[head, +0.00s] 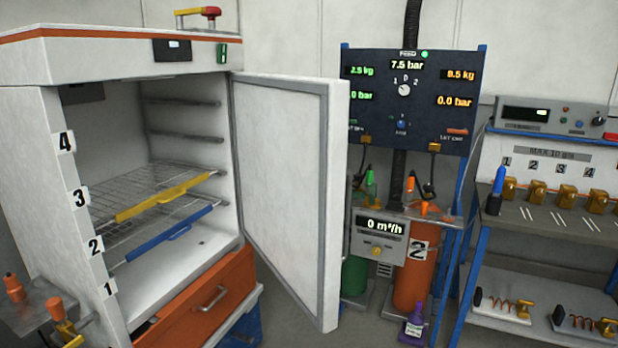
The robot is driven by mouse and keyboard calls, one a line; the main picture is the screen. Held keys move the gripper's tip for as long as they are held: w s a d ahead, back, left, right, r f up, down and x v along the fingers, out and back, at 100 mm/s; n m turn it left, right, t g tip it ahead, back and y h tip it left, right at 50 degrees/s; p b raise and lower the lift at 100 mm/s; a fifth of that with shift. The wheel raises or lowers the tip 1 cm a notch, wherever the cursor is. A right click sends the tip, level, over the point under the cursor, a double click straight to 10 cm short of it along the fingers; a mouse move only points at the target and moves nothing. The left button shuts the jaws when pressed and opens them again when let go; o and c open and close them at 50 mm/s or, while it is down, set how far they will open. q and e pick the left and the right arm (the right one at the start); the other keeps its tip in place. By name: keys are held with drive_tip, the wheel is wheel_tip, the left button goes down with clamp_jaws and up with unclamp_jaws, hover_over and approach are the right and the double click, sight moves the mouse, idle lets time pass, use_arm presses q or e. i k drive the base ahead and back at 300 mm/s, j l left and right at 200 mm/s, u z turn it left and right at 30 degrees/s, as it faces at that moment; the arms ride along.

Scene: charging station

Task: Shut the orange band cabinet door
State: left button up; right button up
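The white cabinet with an orange band (110,29) along its top stands at the left. Its door (278,170) stands wide open, hinged at the right side of the opening, with its grey-sealed inner face showing. Inside are wire shelves, one with a yellow front bar (165,196) and one with a blue front bar (170,235). Numbers 1 to 4 run up the left front edge. Neither of my grippers is in view.
An orange drawer (205,300) sits under the cabinet opening. Right of the door are a dark gauge panel (408,120), an orange cylinder (415,275), a green cylinder (354,276) and a purple bottle (413,327). A blue-framed bench (560,222) stands at the right.

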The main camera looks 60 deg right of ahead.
sight(295, 182)
drive_tip(key=l, duration=0.55)
drive_tip(key=i+l+z, duration=0.1)
drive_tip(key=l, duration=0.4)
drive_tip(key=l+z, duration=0.1)
drive_tip(key=l, duration=0.45)
drive_tip(key=i+l, duration=0.1)
drive_tip(key=l, duration=0.4)
drive_tip(key=i+l+z, duration=0.1)
drive_tip(key=l, duration=0.45)
drive_tip(key=i+l, duration=0.1)
drive_tip(key=l, duration=0.4)
drive_tip(key=k+z, duration=0.05)
